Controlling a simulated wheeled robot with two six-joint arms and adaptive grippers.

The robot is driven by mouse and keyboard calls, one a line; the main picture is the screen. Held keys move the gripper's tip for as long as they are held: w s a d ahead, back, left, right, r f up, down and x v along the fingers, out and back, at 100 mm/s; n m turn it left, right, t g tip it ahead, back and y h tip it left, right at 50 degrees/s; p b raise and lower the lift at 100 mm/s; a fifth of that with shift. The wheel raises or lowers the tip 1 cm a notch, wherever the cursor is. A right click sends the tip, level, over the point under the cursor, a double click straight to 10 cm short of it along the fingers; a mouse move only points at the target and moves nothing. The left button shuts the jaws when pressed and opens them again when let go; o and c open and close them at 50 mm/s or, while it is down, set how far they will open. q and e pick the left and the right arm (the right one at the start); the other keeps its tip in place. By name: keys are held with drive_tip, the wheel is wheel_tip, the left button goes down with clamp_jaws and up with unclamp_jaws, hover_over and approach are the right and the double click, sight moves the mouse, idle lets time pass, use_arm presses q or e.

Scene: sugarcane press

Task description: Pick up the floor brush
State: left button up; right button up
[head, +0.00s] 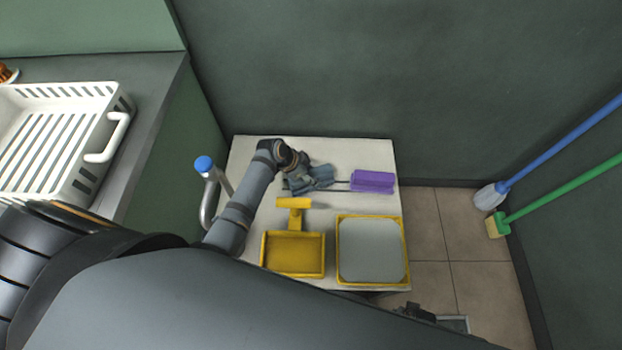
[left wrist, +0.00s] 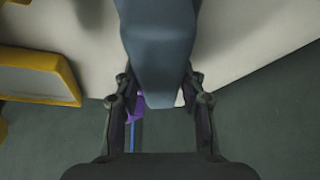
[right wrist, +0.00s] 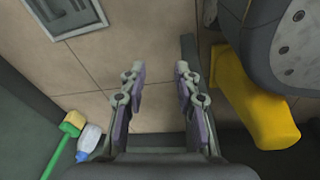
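Against the right wall stand a green-handled brush (head: 560,190) with a tan head and a blue-handled brush (head: 560,148) with a pale head. Both heads also show in the right wrist view: the green one (right wrist: 72,124) and the pale one (right wrist: 89,138). I cannot tell which is the floor brush. My right gripper (right wrist: 160,70) is open and empty above the floor, apart from both. My left gripper (left wrist: 157,80) is open over the table, its fingers on either side of a blue-grey piece (left wrist: 160,50). Contact cannot be told.
A white rack (head: 60,140) stands on the left counter. Tiled floor (head: 465,240) lies open between table and brushes.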

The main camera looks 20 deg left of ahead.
sight(311, 173)
use_arm(q)
clamp_jaws()
drive_tip(key=shift+r, duration=0.1)
